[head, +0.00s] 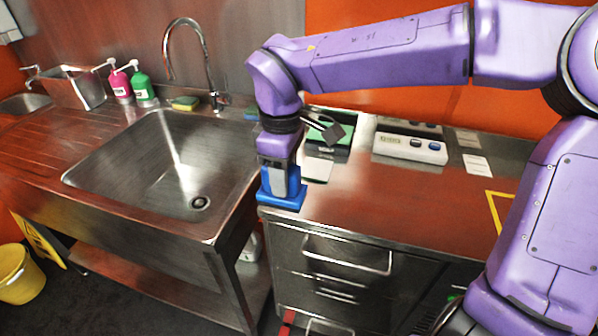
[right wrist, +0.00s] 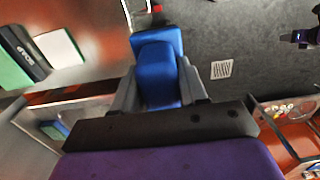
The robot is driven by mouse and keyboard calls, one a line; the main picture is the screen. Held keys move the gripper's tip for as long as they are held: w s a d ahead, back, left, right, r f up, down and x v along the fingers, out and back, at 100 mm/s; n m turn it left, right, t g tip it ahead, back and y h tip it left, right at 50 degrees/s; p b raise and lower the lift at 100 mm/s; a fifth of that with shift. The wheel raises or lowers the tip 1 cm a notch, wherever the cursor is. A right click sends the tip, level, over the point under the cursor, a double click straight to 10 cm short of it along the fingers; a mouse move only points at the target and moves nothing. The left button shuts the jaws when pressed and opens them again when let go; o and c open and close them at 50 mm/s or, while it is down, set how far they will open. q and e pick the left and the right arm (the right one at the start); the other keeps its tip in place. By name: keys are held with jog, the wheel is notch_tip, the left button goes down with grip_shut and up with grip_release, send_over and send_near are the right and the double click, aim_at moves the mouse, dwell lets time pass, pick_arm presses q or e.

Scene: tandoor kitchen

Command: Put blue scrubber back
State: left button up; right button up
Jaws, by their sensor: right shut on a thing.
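The blue scrubber (head: 284,190) has a flat base and a raised grip block. My right gripper (head: 278,182) points down and is shut on that block, near the front left corner of the steel counter, beside the sink. I cannot tell whether its base touches the counter. In the right wrist view the scrubber (right wrist: 158,70) sits between the two grey fingers of my gripper (right wrist: 158,92). My left gripper is not in view.
The sink (head: 170,165) lies left of the counter (head: 370,200), with a yellow-green sponge (head: 185,103), soap bottles (head: 142,84) and a tap behind. A white scale (head: 410,147) stands farther back. Yellow tape (head: 495,212) marks the counter's right. The middle front is clear.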

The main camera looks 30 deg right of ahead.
jog(key=w+d+f+p, duration=0.2)
jog(key=d+f, duration=0.1)
jog(key=f, duration=0.1)
jog(key=w+d+f+p, duration=0.2)
jog(key=w+d+f, duration=0.1)
jog(key=d+f, duration=0.1)
jog(key=w+d+f+p, duration=0.2)
jog(key=d+f, duration=0.1)
jog(key=f, duration=0.1)
jog(key=shift+w+d+f, duration=0.15)
jog(key=shift+w+d, duration=0.1)
jog(key=shift+w, duration=0.15)
jog(key=shift+f, duration=0.3)
jog(key=shift+f+b, duration=0.2)
jog(key=shift+b, duration=0.25)
jog(key=o, duration=0.9)
jog(key=shift+o, duration=0.2)
jog(key=shift+r, duration=0.1)
